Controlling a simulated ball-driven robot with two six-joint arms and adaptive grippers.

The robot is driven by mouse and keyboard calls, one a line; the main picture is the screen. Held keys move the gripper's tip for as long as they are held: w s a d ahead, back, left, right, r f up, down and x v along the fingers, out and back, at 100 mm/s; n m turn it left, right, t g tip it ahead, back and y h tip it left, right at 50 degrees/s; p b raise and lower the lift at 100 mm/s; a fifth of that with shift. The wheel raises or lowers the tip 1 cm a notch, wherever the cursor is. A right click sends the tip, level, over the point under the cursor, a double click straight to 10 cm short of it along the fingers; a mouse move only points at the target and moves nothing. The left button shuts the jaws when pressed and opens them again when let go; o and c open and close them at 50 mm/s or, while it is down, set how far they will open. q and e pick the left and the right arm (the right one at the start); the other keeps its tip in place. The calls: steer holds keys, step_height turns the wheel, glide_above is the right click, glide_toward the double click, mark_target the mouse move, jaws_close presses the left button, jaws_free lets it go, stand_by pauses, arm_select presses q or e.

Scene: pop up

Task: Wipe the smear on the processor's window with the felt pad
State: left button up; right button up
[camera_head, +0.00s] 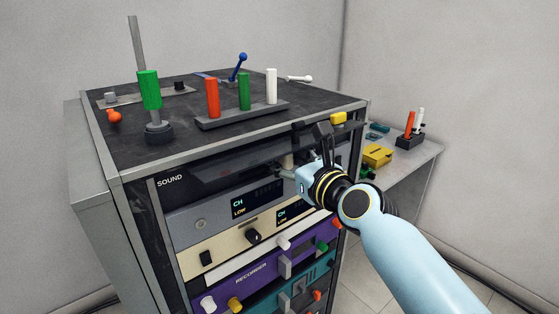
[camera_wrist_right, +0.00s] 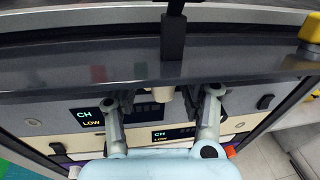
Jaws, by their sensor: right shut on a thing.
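My right gripper (camera_head: 291,170) is at the front of the rack, just below its top edge. It is shut on a pale cylindrical piece, which I take as the felt pad (camera_head: 287,160); the pad also shows between the fingers in the right wrist view (camera_wrist_right: 163,94). The grey unit's dark window (camera_head: 257,197) reads CH LOW and lies below and left of the gripper in the head view. A cream unit below has a similar window (camera_head: 295,211). I cannot tell which is the processor. No smear can be made out; the gripper hides part of the fronts. My left gripper is not in view.
A dark shelf edge (camera_head: 235,168) juts out above the grey unit, close to the gripper. The rack top (camera_head: 185,136) holds coloured cylinders and levers. Knobs stick out on the purple recorder (camera_head: 250,273) below. A side table (camera_head: 413,158) stands at the right.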

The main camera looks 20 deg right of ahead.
steer(key=shift+w+d, duration=0.45)
steer(key=shift+d, duration=0.75)
steer(key=shift+w+d, duration=0.5)
steer(key=shift+d, duration=0.65)
steer(key=shift+w+d, duration=0.45)
steer(key=shift+d, duration=0.75)
steer(key=shift+s+a+p, duration=0.3)
steer(key=shift+a+p, duration=0.1)
steer(key=shift+a, duration=0.45)
steer(key=shift+s+a+p, duration=0.35)
steer(key=shift+a+p, duration=0.05)
steer(key=shift+a, duration=0.5)
steer(key=shift+s+a+p, duration=0.3)
steer(key=shift+a+p, duration=0.1)
steer(key=shift+a, duration=0.45)
steer(key=s+a+p, duration=0.1)
steer(key=s+a, duration=0.1)
steer(key=a, duration=0.3)
steer(key=shift+a, duration=0.35)
